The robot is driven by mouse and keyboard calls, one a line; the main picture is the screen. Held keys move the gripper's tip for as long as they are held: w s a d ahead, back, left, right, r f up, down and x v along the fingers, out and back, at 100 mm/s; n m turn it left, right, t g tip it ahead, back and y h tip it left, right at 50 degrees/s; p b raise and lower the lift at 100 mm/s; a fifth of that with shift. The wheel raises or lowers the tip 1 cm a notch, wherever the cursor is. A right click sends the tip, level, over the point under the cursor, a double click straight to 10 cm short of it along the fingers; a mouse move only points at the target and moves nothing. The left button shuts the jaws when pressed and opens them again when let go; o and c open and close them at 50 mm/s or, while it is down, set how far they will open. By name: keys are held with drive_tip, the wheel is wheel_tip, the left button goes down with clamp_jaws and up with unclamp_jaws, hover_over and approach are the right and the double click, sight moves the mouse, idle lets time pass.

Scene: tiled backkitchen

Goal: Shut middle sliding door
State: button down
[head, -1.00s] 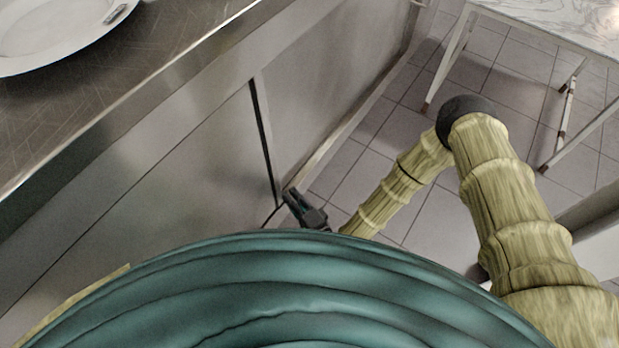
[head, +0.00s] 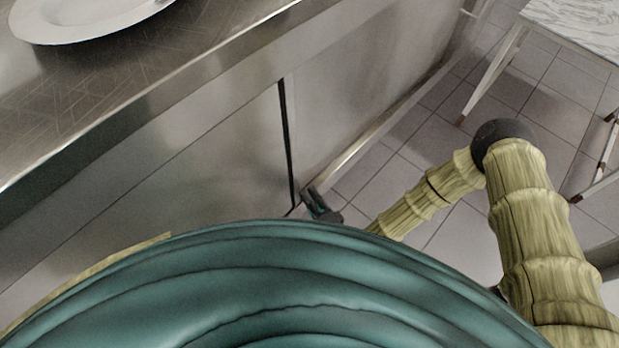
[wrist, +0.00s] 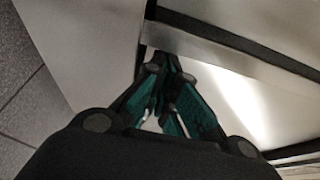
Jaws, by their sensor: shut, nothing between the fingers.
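The steel cabinet front under the counter has flat sliding door panels: a left panel (head: 215,165) and a right panel (head: 355,85). A narrow dark upright gap (head: 287,140) shows between them. I cannot tell for sure which panel is the middle door. My gripper (head: 310,192) is low, at the bottom end of this gap, close to the panel edge. In the wrist view my gripper (wrist: 165,62) has its fingers drawn together and empty, with its tips at a bright metal panel edge. Contact cannot be made out. My own body hides the lower left of the cabinet.
A steel counter top (head: 215,50) runs above the doors and bears a white plate (head: 85,22). A table with white legs (head: 490,75) stands at the upper right. Tiled floor (head: 420,115) lies open between cabinet and table.

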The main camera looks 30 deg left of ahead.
drive_tip(key=shift+w+d, duration=0.95)
drive_tip(key=shift+w, duration=0.25)
drive_tip(key=p+v, duration=0.2)
drive_tip(key=v, duration=0.7)
drive_tip(key=shift+d, duration=0.1)
